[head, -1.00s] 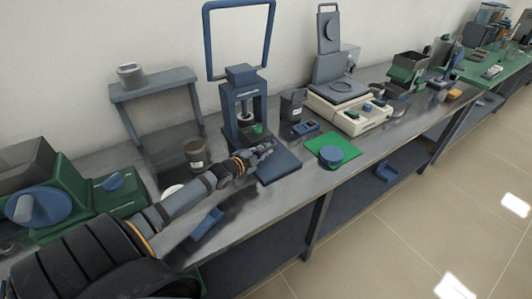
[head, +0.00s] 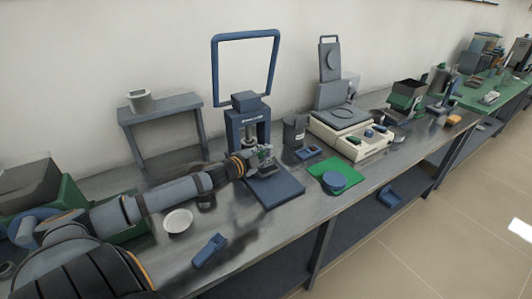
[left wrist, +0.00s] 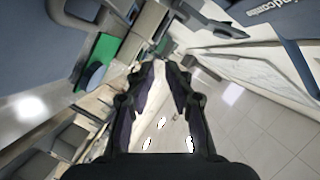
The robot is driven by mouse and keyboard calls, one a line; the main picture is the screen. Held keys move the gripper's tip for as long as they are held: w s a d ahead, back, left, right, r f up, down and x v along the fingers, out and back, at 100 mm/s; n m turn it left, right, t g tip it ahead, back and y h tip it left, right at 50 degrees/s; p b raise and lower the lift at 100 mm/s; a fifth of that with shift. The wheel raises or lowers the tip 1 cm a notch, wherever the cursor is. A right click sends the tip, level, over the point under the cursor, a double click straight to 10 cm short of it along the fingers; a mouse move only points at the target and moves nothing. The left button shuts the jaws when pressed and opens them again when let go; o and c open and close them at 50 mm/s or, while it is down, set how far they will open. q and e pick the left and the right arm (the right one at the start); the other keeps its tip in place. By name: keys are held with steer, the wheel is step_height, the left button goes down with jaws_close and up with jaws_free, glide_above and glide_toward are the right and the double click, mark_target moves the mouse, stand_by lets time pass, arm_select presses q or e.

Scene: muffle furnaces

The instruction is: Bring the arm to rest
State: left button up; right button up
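My left arm comes in from the left and reaches over the bench. Its gripper (head: 268,160) is in front of the blue press (head: 245,117), at the back of the press's blue base plate (head: 276,188). In the left wrist view its two fingers (left wrist: 161,68) stand apart with nothing between them, so it is open and empty. I cannot tell whether the gripper touches the press. My right gripper is in neither view.
A white dish (head: 178,221) and a blue tray (head: 209,250) lie near the arm. A dark cup (head: 206,200) is mostly hidden behind the forearm. A balance (head: 350,137) and a green mat (head: 330,178) with a blue round piece stand to the right.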

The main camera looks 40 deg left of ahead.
arm_select(q)
steer(key=shift+w+a+f, duration=0.2)
steer(key=shift+w+f, duration=0.05)
steer(key=shift+w, duration=0.2)
steer(key=shift+s+d+r, duration=0.1)
steer(key=shift+s+r, duration=0.1)
steer(key=shift+r, duration=0.05)
